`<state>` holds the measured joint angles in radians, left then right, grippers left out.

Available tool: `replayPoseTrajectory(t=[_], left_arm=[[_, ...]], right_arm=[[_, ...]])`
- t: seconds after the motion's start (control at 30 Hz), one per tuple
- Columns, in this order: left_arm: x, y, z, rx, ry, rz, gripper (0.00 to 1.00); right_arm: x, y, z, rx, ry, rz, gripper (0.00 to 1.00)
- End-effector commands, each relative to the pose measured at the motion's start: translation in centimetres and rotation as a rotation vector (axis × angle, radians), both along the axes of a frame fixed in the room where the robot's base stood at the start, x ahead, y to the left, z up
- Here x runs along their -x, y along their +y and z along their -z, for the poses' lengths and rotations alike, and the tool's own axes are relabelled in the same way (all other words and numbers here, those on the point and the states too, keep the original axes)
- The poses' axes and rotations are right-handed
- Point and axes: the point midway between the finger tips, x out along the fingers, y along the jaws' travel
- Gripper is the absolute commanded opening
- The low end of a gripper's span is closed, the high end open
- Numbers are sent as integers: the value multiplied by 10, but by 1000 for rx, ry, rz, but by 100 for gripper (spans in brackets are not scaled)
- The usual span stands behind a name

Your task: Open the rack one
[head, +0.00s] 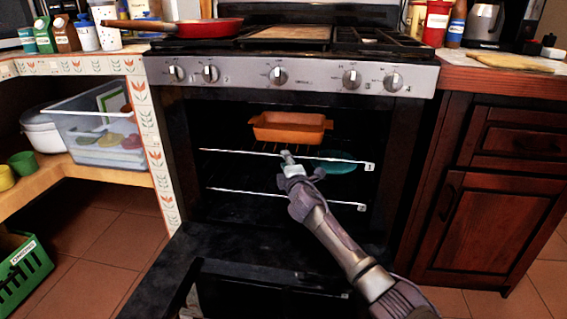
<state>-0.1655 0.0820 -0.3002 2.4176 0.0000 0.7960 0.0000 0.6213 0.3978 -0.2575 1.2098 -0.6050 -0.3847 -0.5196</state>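The oven under the stove stands open, with its door (245,262) folded down toward me. Inside are two racks with white front edges. Rack one (235,153) is the upper one, tagged "1" at its right end. Rack two (235,192) is below it, tagged "2". An orange baking dish (290,127) and a teal round dish (335,163) are in the oven near the upper rack. My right gripper (287,157) is at the middle of rack one's front edge. Its fingers are small and overlap the rack, so their opening is unclear. My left gripper is not in view.
A red pan (200,28) sits on the stovetop above. A dark wood cabinet (500,190) stands right of the oven. At left are a shelf with a clear plastic bin (95,130) and a green crate (22,268) on the floor.

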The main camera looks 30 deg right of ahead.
Motion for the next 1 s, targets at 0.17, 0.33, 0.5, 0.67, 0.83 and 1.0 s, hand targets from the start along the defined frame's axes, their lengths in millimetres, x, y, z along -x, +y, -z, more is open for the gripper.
replayPoseTrajectory(t=[0.17,0.33,0.5,0.67,0.83,1.0], left_arm=[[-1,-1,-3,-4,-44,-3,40],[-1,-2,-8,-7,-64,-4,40],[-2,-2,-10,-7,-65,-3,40],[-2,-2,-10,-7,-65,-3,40],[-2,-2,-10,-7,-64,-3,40],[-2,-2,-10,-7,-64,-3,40]], right_arm=[[-25,-6,3,-1,0,1,33],[-36,-9,1,-1,0,0,33],[-38,-10,0,0,1,0,33],[-38,-9,0,0,1,0,32],[-37,-9,0,0,1,0,3],[-37,-9,0,0,1,0,0]])
